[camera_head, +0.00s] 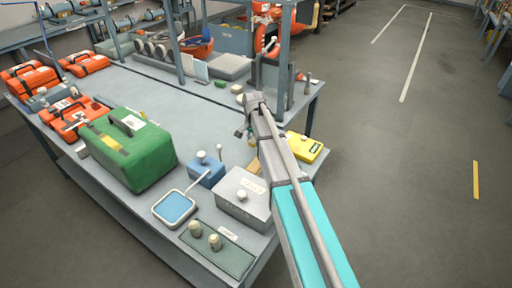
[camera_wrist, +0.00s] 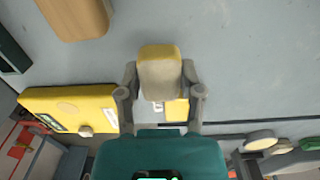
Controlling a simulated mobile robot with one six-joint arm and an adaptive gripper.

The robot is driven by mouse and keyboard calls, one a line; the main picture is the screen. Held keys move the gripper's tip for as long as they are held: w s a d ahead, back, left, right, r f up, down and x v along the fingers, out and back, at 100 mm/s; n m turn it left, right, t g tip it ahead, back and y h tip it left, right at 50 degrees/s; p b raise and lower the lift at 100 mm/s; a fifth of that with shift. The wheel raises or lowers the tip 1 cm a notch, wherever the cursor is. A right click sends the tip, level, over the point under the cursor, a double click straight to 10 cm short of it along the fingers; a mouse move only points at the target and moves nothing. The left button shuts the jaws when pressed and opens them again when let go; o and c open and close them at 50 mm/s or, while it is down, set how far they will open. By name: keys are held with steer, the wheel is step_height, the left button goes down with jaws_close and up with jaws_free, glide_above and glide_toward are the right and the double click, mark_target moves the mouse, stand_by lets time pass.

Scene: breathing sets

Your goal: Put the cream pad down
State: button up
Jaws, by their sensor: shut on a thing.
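The cream pad (camera_wrist: 160,78), with a yellow far edge, sits between the fingertips of my gripper (camera_wrist: 160,80) in the wrist view. My gripper is shut on it, one finger on each side. Grey table surface shows around the pad; whether it touches the table I cannot tell. In the head view my gripper (camera_head: 246,132) is over the right part of the workbench (camera_head: 190,100). My own arm largely hides the pad there.
A yellow device (camera_head: 304,147) lies close right of my gripper; it shows left in the wrist view (camera_wrist: 70,100). A wooden block (camera_wrist: 75,15) lies nearby. A grey box (camera_head: 243,200), blue box (camera_head: 206,170) and green case (camera_head: 130,150) stand nearer the front. Bare bench lies left of my gripper.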

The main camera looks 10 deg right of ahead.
mark_target(254, 151)
steer(key=shift+w+d+f+b, duration=0.15)
steer(key=shift+w+f+b, duration=0.2)
steer(key=shift+f+b, duration=1.6)
steer(key=shift+f, duration=0.05)
steer(key=shift+f, duration=0.15)
steer(key=o, duration=1)
steer(key=shift+r, duration=0.25)
step_height(254, 151, up, 12)
steer(key=p, duration=1.2)
steer(key=shift+f, duration=0.1)
